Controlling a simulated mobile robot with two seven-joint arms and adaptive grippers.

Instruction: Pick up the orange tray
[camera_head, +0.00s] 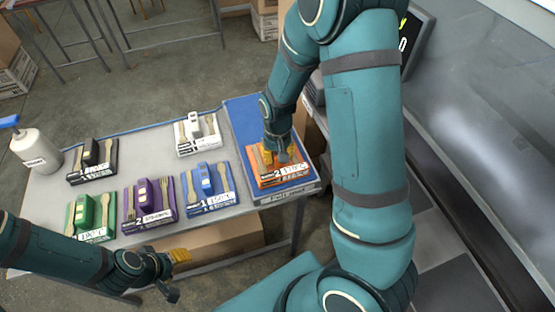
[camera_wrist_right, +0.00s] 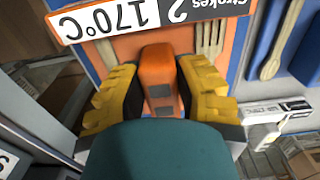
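The orange tray (camera_head: 283,180) is at the right end of the table, on a blue area. Its white label reads 2 and 170°C in the right wrist view (camera_wrist_right: 118,48). An upright orange block (camera_wrist_right: 158,72) stands in its middle, with a wooden fork (camera_wrist_right: 210,38) beside it. My right gripper (camera_head: 281,153) is over the tray, its yellow fingers on both sides of the block, close against it with no clear gap. My left gripper (camera_head: 177,273) is open and empty in front of the table, away from the tray.
Blue (camera_head: 208,199), purple (camera_head: 146,216), green (camera_head: 92,232), white (camera_head: 196,147) and black (camera_head: 92,174) trays with cutlery stand on the grey tabletop (camera_head: 142,155) to the left. A white bottle (camera_head: 36,151) stands at the far left. A machine with a screen is at the right.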

